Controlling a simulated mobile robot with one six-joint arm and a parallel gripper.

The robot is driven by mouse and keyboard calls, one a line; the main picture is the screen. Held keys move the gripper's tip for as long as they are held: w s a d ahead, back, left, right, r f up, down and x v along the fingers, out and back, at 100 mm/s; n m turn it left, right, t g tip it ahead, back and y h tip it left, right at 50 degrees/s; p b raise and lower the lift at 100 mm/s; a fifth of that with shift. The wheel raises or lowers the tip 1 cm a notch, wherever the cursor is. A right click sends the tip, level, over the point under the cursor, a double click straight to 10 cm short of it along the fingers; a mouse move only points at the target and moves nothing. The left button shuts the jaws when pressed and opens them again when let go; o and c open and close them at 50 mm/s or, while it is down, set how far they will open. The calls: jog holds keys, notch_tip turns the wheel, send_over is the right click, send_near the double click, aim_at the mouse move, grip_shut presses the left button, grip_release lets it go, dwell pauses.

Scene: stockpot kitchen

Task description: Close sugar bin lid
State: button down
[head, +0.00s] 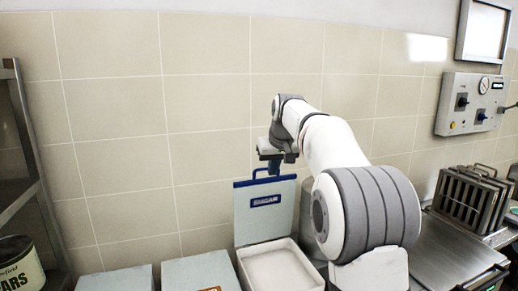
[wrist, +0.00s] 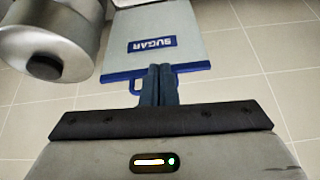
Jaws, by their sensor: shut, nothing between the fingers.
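The sugar bin (head: 285,265) is open, and white contents show inside it in the head view. Its lid (head: 250,222) stands upright at the back of the bin, with a blue edge, a blue handle and a blue label. In the wrist view the lid (wrist: 190,48) shows the word SUGAR upside down. My gripper (head: 275,170) is above the lid's top edge in the head view. In the wrist view my gripper (wrist: 158,70) is shut and empty, its fingertips overlapping the lid's blue edge beside the handle loop (wrist: 139,86). I cannot tell whether they touch it.
Two closed bins, a nearer one (head: 200,272) and another (head: 115,280), stand left of the sugar bin. The tiled wall (head: 120,120) is behind. A metal rack (head: 470,200) and a control panel (head: 478,103) are at right. A metal cylinder (wrist: 50,35) is at upper left in the wrist view.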

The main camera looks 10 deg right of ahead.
jog(key=w+r+t+p, duration=0.1)
jog(key=w+r+p, duration=0.4)
jog(key=w, duration=0.6)
jog(key=w+r+p+x, duration=0.1)
jog(key=x, duration=0.8)
jog(key=shift+s+d+f+n+b, duration=0.1)
jog(key=shift+s+f+n+b, duration=0.2)
jog(key=shift+s, duration=0.5)
jog(key=shift+s+d+f+n+b, duration=0.1)
jog(key=shift+s+f+b, duration=0.1)
jog(key=shift+s+f, duration=0.45)
jog(key=shift+s+r, duration=0.2)
